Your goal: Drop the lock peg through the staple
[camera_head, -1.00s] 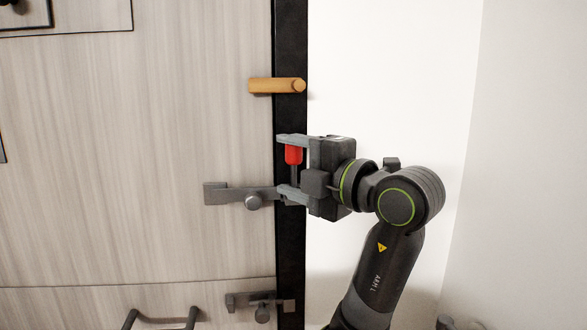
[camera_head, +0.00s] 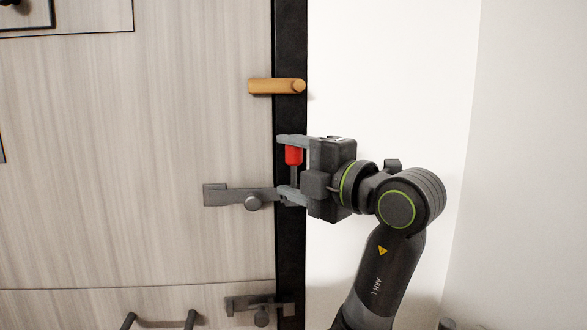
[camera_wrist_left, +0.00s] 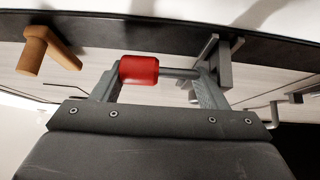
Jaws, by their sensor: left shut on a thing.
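The lock peg (camera_head: 293,155) has a thick red head and a thin grey shaft, and it hangs upright, head up. My left gripper (camera_head: 291,168) is shut on it, one finger at the red head and the other near the lower end of the shaft. The wrist view shows the red head (camera_wrist_left: 139,70) by the left finger and the shaft running towards the right finger. A grey hasp bar (camera_head: 232,195) crosses the door edge just below and left of the gripper. Grey staple-like parts (camera_wrist_left: 224,64) show behind the right finger; the lower finger hides whether the peg's tip touches them.
A wooden turn-piece (camera_head: 270,86) sits on the door edge above the gripper; it also shows in the wrist view (camera_wrist_left: 48,50). A second grey latch (camera_head: 250,302) and a dark handle (camera_head: 160,321) are below. White wall lies right of the dark frame (camera_head: 290,245).

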